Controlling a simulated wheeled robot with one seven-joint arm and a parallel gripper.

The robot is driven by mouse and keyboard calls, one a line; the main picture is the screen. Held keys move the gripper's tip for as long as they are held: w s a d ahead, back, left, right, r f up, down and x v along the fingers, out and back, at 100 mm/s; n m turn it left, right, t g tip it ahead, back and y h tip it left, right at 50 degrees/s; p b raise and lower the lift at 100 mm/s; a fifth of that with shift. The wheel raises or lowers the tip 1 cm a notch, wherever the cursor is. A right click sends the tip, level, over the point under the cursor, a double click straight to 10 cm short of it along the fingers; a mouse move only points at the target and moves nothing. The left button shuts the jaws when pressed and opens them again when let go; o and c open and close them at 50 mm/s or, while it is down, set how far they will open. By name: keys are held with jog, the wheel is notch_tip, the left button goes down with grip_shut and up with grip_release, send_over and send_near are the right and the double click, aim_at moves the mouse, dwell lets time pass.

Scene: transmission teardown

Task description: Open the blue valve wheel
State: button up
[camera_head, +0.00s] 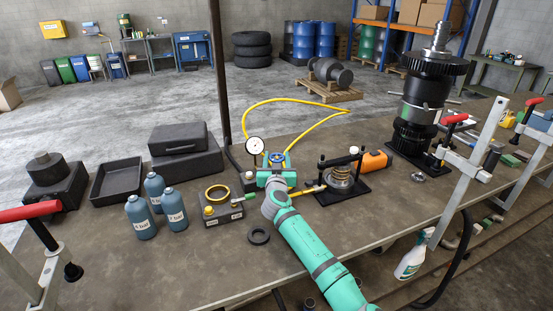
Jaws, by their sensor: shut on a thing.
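The blue valve wheel (277,157) shows as a small blue ring on the workbench, just right of a round white dial gauge (254,146). My teal arm reaches up from the lower right, and my gripper (276,166) is at the wheel, shut on it. The fingertips are small in this view. The wheel's near side and the valve under it are partly hidden by my gripper and wrist.
A spring fixture (340,178) stands close right of my wrist. A grey block with a brass ring (217,193) and blue bottles (155,190) stand left. A yellow hose (290,100) loops behind. A black ring (259,236) lies near my arm.

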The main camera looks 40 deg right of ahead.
jog(key=shift+d+y, duration=0.15)
jog(key=shift+y, duration=0.25)
jog(key=shift+d+n+t+y, duration=0.15)
jog(key=shift+n+t+y, duration=0.65)
jog(key=shift+n+y, duration=0.2)
jog(key=shift+s+d+n+t+y, duration=0.1)
jog(key=shift+d+n+t+y, duration=0.1)
jog(key=shift+n+t+y, duration=0.35)
jog(key=shift+a+f+n+t+y, duration=0.1)
jog(key=shift+n+t+y, duration=0.1)
jog(key=shift+n+y, duration=0.85)
jog(key=shift+a+n+t+y, duration=0.15)
jog(key=shift+n+y, duration=0.35)
jog(key=shift+y, duration=1)
jog(key=shift+n+y, duration=0.3)
jog(key=shift+y, duration=0.2)
jog(key=shift+f+y, duration=0.1)
jog(key=shift+y, duration=0.2)
